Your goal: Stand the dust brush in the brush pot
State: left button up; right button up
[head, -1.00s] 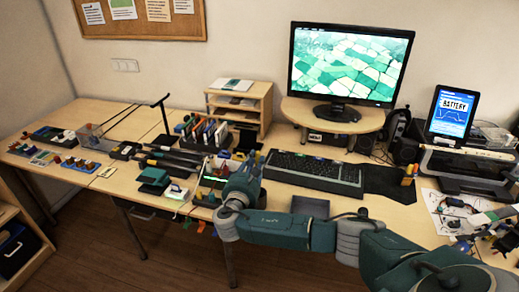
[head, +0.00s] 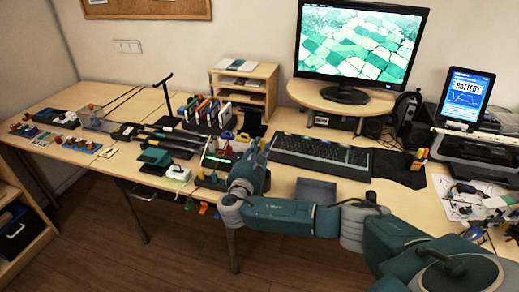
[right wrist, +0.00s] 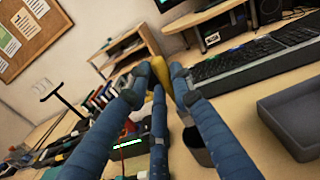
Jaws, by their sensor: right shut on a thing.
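My right gripper (right wrist: 160,80) is shut on a yellow, slender thing (right wrist: 158,70), which looks like the handle of the dust brush. The bristles are not clearly visible. In the head view my right gripper (head: 256,150) is over the desk, left of the keyboard's near end. A dark round pot (right wrist: 197,147), probably the brush pot, stands below the gripper in the right wrist view, partly covered by a finger. The brush looks above and apart from it. My own arm hides the pot in the head view. My left gripper is not in view.
A grey tray (head: 316,190) lies right of my right gripper near the desk's front edge. The keyboard (head: 320,155) is behind it. Several tools, a rack (head: 207,112) and small holders crowd the desk to the left.

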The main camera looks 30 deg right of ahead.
notch_tip(320, 180, down, 7)
jog(key=b, duration=0.4)
jog(key=shift+f, duration=0.2)
dwell(0.3)
jog(key=o, duration=1)
jog(key=v, duration=1.2)
